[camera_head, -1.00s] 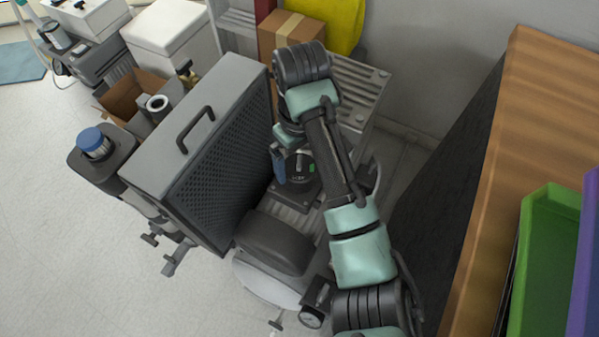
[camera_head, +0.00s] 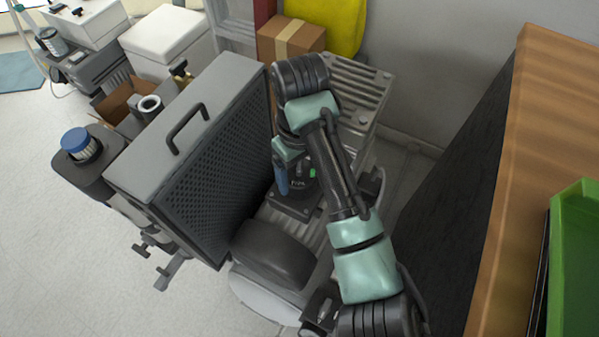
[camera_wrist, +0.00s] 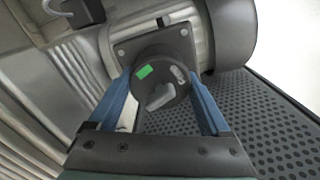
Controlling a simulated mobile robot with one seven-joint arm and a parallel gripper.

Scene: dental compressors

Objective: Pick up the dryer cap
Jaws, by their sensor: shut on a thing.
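The dryer cap (camera_wrist: 164,72) appears to be the dark round cap with a green label and a grey lever-like piece in the wrist view. Behind it is a square bolted plate (camera_wrist: 125,50). My gripper (camera_wrist: 160,79) has its blue fingers on opposite sides of the cap and is shut on it. In the head view the cap (camera_head: 301,183) shows partly beside my arm, over the compressor's plate (camera_head: 290,204). One blue finger shows at its left; the other is hidden. I cannot tell whether the cap is clear of the plate.
A tall grey perforated housing (camera_head: 215,150) with a handle stands close to the left of my gripper. A dark rounded motor cover (camera_head: 272,252) is in front. A ribbed metal unit (camera_head: 350,88) and cardboard box (camera_head: 290,38) are behind. A wooden-topped cabinet (camera_head: 535,130) stands at right.

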